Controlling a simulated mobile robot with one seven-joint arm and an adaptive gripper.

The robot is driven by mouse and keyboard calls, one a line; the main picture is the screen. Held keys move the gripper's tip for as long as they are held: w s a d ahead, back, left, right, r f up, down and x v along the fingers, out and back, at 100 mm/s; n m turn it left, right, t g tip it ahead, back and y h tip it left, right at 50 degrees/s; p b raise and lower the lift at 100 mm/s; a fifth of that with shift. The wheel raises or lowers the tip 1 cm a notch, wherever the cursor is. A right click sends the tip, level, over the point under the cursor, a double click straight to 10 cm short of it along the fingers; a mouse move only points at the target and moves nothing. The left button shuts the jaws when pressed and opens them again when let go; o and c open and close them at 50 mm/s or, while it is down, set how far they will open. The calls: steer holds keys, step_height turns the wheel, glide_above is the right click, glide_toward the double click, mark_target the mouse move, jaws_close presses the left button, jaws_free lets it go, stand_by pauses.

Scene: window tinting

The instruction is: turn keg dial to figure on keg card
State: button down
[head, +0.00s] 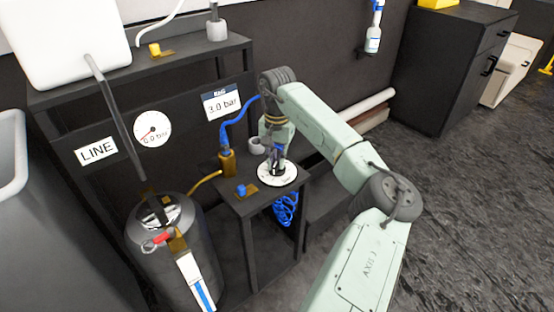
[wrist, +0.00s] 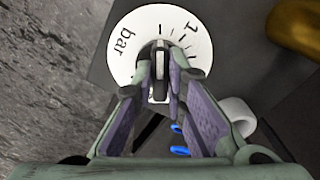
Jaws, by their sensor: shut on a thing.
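The keg dial is a white disc (head: 264,177) with black marks on the small dark stand. In the wrist view the disc (wrist: 125,65) shows "bar", a "1" and tick marks. My gripper (head: 277,168) points down at the dial's centre from above. In the wrist view my gripper (wrist: 160,75) is shut on the dial's knob (wrist: 159,62). The fingers hide part of the disc, and the pointer's exact setting cannot be read. The keg card (head: 222,103) on the dark panel reads "KEG 3.0 bar". A round gauge (head: 152,129) marked "0.0 bar" has a red needle.
A brass fitting (head: 228,163) with a blue hose and a blue-handled valve (head: 243,190) stand close to the dial. A steel keg (head: 175,250) is at front left. A "LINE" sign (head: 96,151) is on the panel. Open floor (head: 460,170) lies to the right.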

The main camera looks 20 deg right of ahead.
steer(key=shift+m, duration=0.3)
steer(key=m, duration=1.1)
steer(key=shift+w+m, duration=0.1)
steer(key=shift+m, duration=0.2)
steer(key=m, duration=0.6)
steer(key=shift+d, duration=0.1)
steer(key=m, duration=0.5)
steer(key=shift+m, duration=0.3)
steer(key=c, duration=1.6)
jaws_free()
